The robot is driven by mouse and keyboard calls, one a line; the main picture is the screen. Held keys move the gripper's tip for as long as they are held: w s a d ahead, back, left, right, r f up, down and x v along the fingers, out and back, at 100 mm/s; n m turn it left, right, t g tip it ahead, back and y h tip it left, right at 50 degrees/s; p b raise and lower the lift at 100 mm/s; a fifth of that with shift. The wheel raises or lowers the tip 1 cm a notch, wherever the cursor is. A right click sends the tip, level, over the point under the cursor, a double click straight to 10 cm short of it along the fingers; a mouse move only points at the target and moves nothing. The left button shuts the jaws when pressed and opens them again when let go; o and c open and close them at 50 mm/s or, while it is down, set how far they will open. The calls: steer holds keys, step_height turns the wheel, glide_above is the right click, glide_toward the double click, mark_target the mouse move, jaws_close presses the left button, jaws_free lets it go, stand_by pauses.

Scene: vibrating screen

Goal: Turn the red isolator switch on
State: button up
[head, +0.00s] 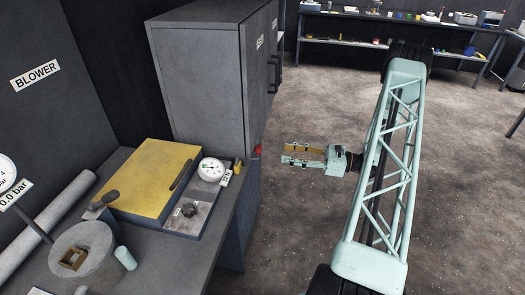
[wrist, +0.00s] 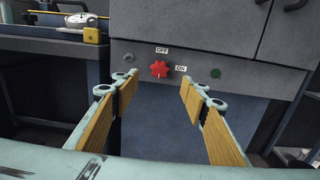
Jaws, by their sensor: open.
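The red isolator switch (wrist: 160,69) is a lobed knob on the grey cabinet's lower front panel in the wrist view. An OFF label (wrist: 162,50) is above it and an ON label (wrist: 181,68) is to its right. Its exact pointer direction is too small to tell. In the head view the switch (head: 257,152) shows edge-on as a red bit at the cabinet's side. My gripper (head: 284,153) is open and empty, facing the switch with a gap between. In the wrist view the knob shows between the fingers of my gripper (wrist: 156,83).
The grey cabinet (head: 205,75) has doors with dark handles above the panel. A dark button (wrist: 215,73) sits right of the switch. A bench (head: 222,215) with a yellow plate (head: 150,175) and a gauge (head: 211,168) stands left. The floor (head: 300,240) is open.

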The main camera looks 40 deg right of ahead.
mark_target(261, 150)
steer(key=shift+b+x, duration=0.4)
steer(key=shift+x, duration=5.7)
steer(key=shift+c, duration=0.3)
steer(key=shift+f, duration=0.1)
steer(key=c, duration=0.8)
